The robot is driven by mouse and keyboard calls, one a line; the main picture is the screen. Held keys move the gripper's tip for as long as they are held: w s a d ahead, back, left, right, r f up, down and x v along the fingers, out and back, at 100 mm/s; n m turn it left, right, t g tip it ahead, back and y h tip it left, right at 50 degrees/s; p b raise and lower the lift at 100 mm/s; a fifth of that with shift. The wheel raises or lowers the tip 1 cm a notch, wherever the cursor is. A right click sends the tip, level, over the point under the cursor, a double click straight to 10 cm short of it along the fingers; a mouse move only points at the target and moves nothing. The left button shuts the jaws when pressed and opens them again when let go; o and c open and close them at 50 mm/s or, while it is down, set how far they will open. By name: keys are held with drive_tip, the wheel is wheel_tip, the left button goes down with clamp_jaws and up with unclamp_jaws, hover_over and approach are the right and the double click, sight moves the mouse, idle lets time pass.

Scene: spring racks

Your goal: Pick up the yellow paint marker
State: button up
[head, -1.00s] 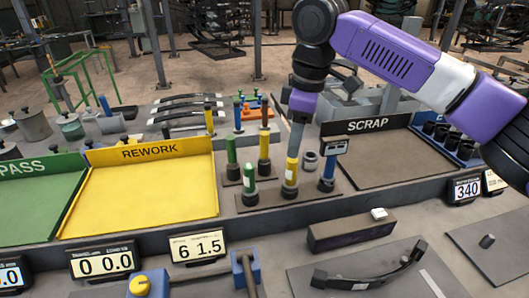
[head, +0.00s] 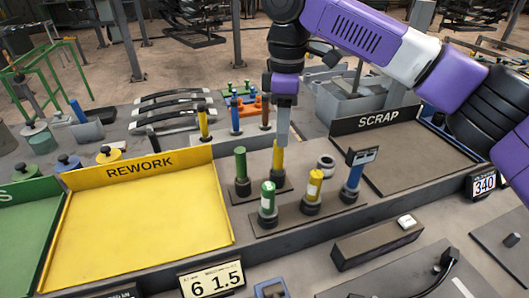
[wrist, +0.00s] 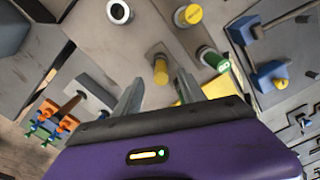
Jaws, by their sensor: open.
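Two yellow markers stand upright in dark holders. The rear yellow marker (head: 278,157) stands on the back base, right of a plain green marker (head: 240,163). The front yellow marker (head: 314,184), with a pale band, stands between a green marker (head: 268,198) and a blue one (head: 352,178). My gripper (head: 284,138) is open, pointing down at the rear yellow marker and partly overlapping it. In the wrist view, the rear yellow marker (wrist: 160,68) shows between the spread fingers; contact cannot be told. The front yellow marker (wrist: 188,15) is beyond them.
The yellow REWORK tray (head: 145,225) is to the left, and the dark SCRAP tray (head: 400,155) to the right. A grey ring (head: 326,163) stands near the front yellow marker. Orange parts (head: 251,110) and curved handles (head: 172,100) lie behind.

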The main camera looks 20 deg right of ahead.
sight(279, 153)
drive_tip(key=shift+w+f, duration=0.1)
drive_tip(key=shift+w, duration=0.15)
drive_tip(key=shift+a+f, duration=0.1)
drive_tip(key=shift+f, duration=0.2)
drive_tip(key=shift+s+a+f+p, duration=0.15)
drive_tip(key=shift+f+p, duration=0.1)
drive_tip(key=shift+f, duration=1.5)
drive_tip(key=shift+w+a+f+p, duration=0.1)
drive_tip(key=shift+f+p, duration=0.15)
drive_tip(key=shift+f, duration=1.5)
clamp_jaws()
